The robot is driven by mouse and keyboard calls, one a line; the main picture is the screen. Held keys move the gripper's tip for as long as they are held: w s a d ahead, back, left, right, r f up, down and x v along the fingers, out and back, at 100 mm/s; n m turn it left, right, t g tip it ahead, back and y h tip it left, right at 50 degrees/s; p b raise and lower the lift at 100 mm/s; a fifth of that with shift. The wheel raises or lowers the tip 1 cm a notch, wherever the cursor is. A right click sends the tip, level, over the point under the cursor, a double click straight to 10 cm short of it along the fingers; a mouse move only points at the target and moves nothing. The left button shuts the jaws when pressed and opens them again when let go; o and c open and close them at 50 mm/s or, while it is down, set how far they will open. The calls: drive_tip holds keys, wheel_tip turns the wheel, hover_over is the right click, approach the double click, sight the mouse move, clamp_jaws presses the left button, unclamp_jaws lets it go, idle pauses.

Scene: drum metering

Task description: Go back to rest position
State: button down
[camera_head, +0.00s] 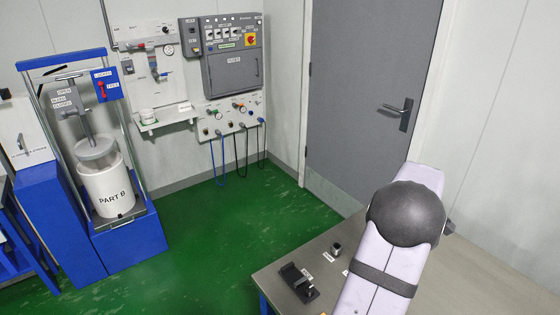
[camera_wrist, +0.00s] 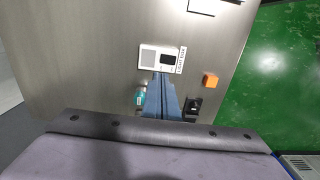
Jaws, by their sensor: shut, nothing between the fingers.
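My gripper (camera_wrist: 164,76) shows in the wrist view as two blue-grey fingers that lie together with nothing between them. It points over a grey metal bench top (camera_wrist: 95,70), and its tips appear just below a white device with a dark square (camera_wrist: 149,58). I cannot tell how high the fingers are above the bench. In the head view my pale arm with its dark round joint cover rises over the bench (camera_head: 460,275) at the right, and the gripper is not visible there.
On the bench are a black holder (camera_head: 298,281), a small metal cup (camera_head: 336,249), an orange block (camera_wrist: 210,80) and a teal item (camera_wrist: 140,98). A white PART B drum (camera_head: 108,190) stands in a blue frame at left. Wall panels (camera_head: 232,72) and a grey door (camera_head: 365,90) stand behind open green floor.

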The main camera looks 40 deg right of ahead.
drive_tip(key=s+a+f+m+y, duration=0.1)
drive_tip(key=s+a+f+m, duration=0.1)
drive_tip(key=a+f+m, duration=0.75)
drive_tip(key=w+a+r+n, duration=0.2)
drive_tip(key=a+n, duration=0.1)
drive_tip(key=a, duration=0.8)
drive_tip(key=w+a+r+n, duration=0.2)
drive_tip(key=w+a+n, duration=0.1)
drive_tip(key=a, duration=0.8)
drive_tip(key=w+a+r+n+h, duration=0.1)
drive_tip(key=w+a+r+n, duration=0.1)
drive_tip(key=a, duration=0.9)
drive_tip(key=shift+w+a+r+n, duration=0.15)
drive_tip(key=shift+w+r+n, duration=0.25)
drive_tip(key=shift+r+n, duration=0.25)
drive_tip(key=shift+f, duration=0.1)
